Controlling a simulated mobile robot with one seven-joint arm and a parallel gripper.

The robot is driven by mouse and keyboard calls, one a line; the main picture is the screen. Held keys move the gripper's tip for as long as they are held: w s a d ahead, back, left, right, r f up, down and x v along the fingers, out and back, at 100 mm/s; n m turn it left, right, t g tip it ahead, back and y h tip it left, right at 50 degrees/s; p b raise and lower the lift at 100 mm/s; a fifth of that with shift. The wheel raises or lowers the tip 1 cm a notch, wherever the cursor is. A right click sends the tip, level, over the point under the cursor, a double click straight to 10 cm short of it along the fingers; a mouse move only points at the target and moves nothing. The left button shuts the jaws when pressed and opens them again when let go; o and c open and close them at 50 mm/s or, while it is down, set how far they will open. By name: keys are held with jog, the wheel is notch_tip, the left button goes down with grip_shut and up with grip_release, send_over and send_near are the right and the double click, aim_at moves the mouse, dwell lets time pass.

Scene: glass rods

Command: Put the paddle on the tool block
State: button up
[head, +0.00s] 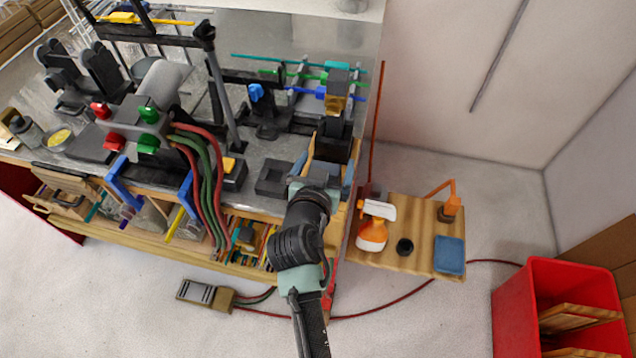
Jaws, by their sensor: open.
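My gripper (325,170) is over the right end of the workbench, with its grey-blue fingers spread apart. A tan wooden piece shows between and just beyond the fingers; I cannot tell whether it is part of the paddle. A dark block (332,147) stands just beyond the gripper, near the bench's right edge, and may be the tool block. The paddle cannot be made out with certainty. My gripper and arm hide part of this bench corner.
A torch head with red and green knobs (147,115) and hoses stands on the bench's left. Coloured rods (300,85) lie on a rack at the back right.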

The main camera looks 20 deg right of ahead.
jog(key=b+v, duration=0.2)
jog(key=v, duration=0.8)
jog(key=shift+s+a, duration=0.2)
jog(key=shift+r, duration=0.1)
jog(key=w+a+r+n+t+y, duration=0.1)
jog(key=w+a+r+t, duration=0.15)
jog(key=r, duration=0.55)
jog(key=w+a+r+t+y, duration=0.1)
jog(key=a+r+t, duration=0.15)
jog(key=r, duration=0.65)
jog(key=w+a+r+n+t, duration=0.1)
jog(key=w+r+t, duration=0.15)
jog(key=r, duration=0.55)
jog(key=s+a+r+n+t+y, duration=0.2)
jog(key=s+a+r+t, duration=0.1)
jog(key=r, duration=0.9)
jog(key=s+a+r+n+t+y, duration=0.2)
jog(key=s+r+t, duration=0.3)
jog(key=s+r, duration=0.3)
notch_tip(320, 180, up, 5)
jog(key=shift+a+f+n+t+y, duration=0.2)
jog(key=shift+a+n+t+y, duration=0.2)
jog(key=shift+y, duration=0.3)
